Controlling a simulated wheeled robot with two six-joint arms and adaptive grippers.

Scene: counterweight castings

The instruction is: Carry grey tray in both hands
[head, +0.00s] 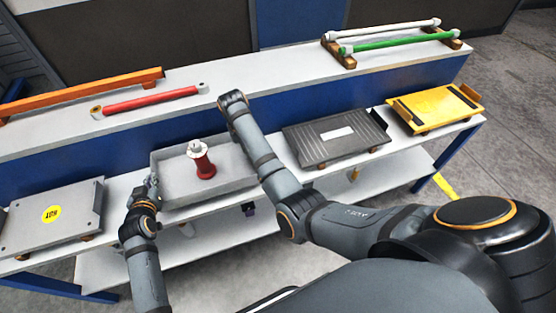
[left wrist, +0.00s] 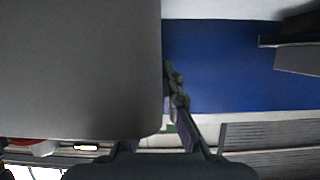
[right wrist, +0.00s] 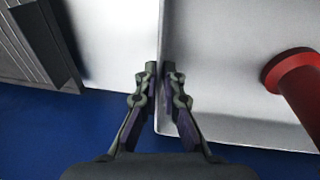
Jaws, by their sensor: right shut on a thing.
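The grey tray (head: 175,188) is an open, shallow box with raised walls, in the middle of the head view. A red spool-like casting with a pale top (head: 203,160) stands upright in it; its red body also shows in the right wrist view (right wrist: 298,82). My left gripper (head: 152,186) is at the tray's left end; in the left wrist view, a grey panel hides one finger, so its grip is unclear. My right gripper (right wrist: 166,72) is shut on the tray's right wall, one finger each side. My right arm hides it in the head view.
A grey plate with a yellow label (head: 30,222) lies left of the tray. A dark ribbed plate (head: 318,150) and a yellow tray (head: 432,112) lie right. Red (head: 150,101), orange (head: 80,92) and green (head: 400,42) bars rest on the upper shelf.

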